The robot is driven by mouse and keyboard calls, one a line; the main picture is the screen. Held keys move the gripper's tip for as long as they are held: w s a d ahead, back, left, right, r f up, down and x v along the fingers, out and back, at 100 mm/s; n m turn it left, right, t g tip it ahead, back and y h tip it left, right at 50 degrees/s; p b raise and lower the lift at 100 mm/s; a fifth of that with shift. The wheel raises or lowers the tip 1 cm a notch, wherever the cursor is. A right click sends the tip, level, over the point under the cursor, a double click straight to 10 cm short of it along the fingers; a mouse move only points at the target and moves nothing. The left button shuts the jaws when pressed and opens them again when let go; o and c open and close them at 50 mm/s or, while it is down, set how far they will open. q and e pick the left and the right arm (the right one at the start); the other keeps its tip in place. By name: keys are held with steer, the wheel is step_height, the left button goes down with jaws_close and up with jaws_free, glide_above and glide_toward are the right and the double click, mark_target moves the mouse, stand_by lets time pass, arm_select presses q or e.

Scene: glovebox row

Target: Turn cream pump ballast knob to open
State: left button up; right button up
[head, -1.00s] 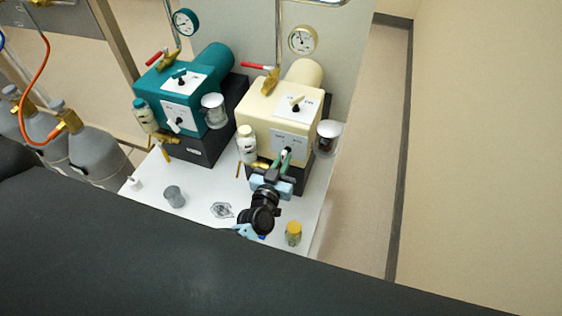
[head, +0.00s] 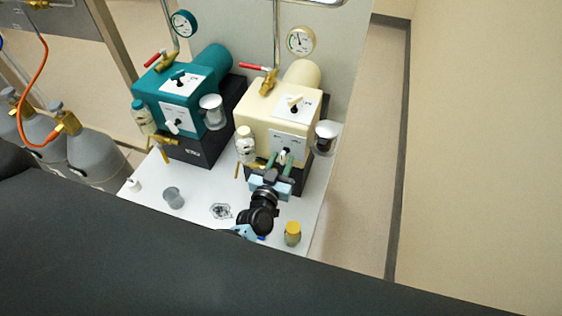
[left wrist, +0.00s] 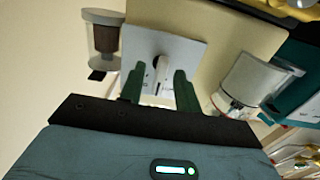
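The cream pump (head: 256,125) stands on the white bench top. Its front carries a white label plate (head: 293,141) with a small white knob (head: 283,154). The lettering is too small to read. My left gripper (head: 282,160) is in front of the front plate. In the left wrist view its two green fingers (left wrist: 160,88) stand apart, with the white knob (left wrist: 162,66) between them and gaps on both sides. Contact is not visible. My right gripper is not in view.
The teal pump (head: 164,93) stands to the left. A glass jar (head: 325,136) and a white bottle (head: 245,146) flank the cream pump's front. A yellow-capped jar (head: 292,231) and a grey cup (head: 173,197) stand on the bench top (head: 195,198).

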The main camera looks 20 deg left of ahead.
arm_select(q)
steer(key=s, duration=0.8)
steer(key=shift+a, duration=0.15)
steer(key=shift+w, duration=0.1)
steer(key=s+a+f+g, duration=0.1)
steer(key=s+f+g, duration=0.2)
steer(key=s, duration=0.5)
steer(key=s+a+f+m+g+h, duration=0.1)
steer(key=s+a+f+g, duration=0.1)
steer(key=s, duration=0.7)
steer(key=s+a+f+g, duration=0.1)
steer(key=s+f+g, duration=0.3)
steer(key=s, duration=0.5)
step_height(320, 180, down, 2)
steer(key=shift+a+f+m, duration=0.25)
steer(key=shift+m, duration=0.05)
